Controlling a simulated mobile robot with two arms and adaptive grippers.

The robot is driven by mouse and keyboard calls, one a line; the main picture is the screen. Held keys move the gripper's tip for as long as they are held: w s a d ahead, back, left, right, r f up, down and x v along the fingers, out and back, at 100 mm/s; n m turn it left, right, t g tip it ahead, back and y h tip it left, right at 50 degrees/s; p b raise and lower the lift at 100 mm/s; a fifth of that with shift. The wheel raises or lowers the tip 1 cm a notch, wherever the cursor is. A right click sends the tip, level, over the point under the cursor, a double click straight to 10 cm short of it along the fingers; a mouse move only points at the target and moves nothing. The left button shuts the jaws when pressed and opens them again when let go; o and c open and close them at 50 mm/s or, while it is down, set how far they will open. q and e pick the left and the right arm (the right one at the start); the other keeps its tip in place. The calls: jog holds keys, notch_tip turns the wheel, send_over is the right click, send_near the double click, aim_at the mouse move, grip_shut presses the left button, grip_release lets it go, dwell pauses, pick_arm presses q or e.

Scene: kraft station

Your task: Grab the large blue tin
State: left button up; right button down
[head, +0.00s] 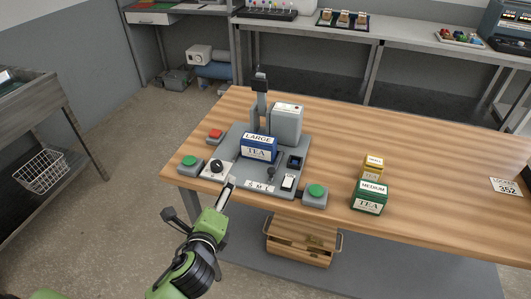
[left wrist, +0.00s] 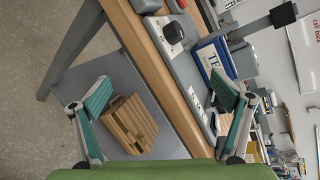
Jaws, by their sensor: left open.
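The large blue tin (head: 259,149), labelled LARGE and TEA, stands on the grey station plate (head: 237,172) on the wooden table. In the left wrist view the blue tin (left wrist: 214,60) shows partly, at upper right beyond one finger. My left gripper (head: 199,205) is open and empty in front of the table's near left edge, short of the tin and apart from it. In the left wrist view its two fingers (left wrist: 165,104) are spread wide. My right gripper is not in view.
A green MEDIUM tin (head: 369,197) and a small yellow tin (head: 373,168) stand to the right. A grey post (head: 261,97) and box (head: 287,124) stand behind the blue tin. Green buttons (head: 316,191) and a black knob (head: 217,166) flank it. A wooden crate (head: 302,243) sits below the tabletop.

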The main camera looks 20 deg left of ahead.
aim_at(258, 138)
pick_arm(q)
jog(key=w+d+r+m+t+h, duration=0.1)
jog(key=w+r+m, duration=0.1)
jog(key=m, duration=0.2)
jog(key=w+d+r+m+t+h, duration=0.1)
jog(key=w+d+r+m, duration=0.1)
jog(key=m, duration=0.3)
jog(key=w+d+r+m+t+h, duration=0.1)
jog(key=r+m+t, duration=0.1)
jog(key=m, duration=0.2)
jog(key=shift+w+d+r+m+h, duration=0.1)
jog(key=shift+w+d+m+h, duration=0.25)
jog(key=shift+w+m+h, duration=0.05)
jog(key=shift+w+d+r+m, duration=0.15)
jog(key=shift+w+d+m, duration=0.1)
jog(key=shift+m, duration=0.25)
jog(key=w+p, duration=0.1)
jog(key=w, duration=0.7)
jog(key=shift+w+d, duration=0.15)
jog(key=shift+d, duration=0.05)
jog(key=shift+w+d+r+p, duration=0.1)
jog(key=shift+w+p, duration=0.2)
jog(key=shift+w, duration=1)
jog(key=shift+w+d+p, duration=0.1)
jog(key=shift+w+p, duration=0.2)
jog(key=shift+w, duration=1)
jog(key=shift+a, duration=0.1)
jog(key=c, duration=1.3)
jog(key=shift+c, duration=0.8)
jog(key=shift+r, duration=0.1)
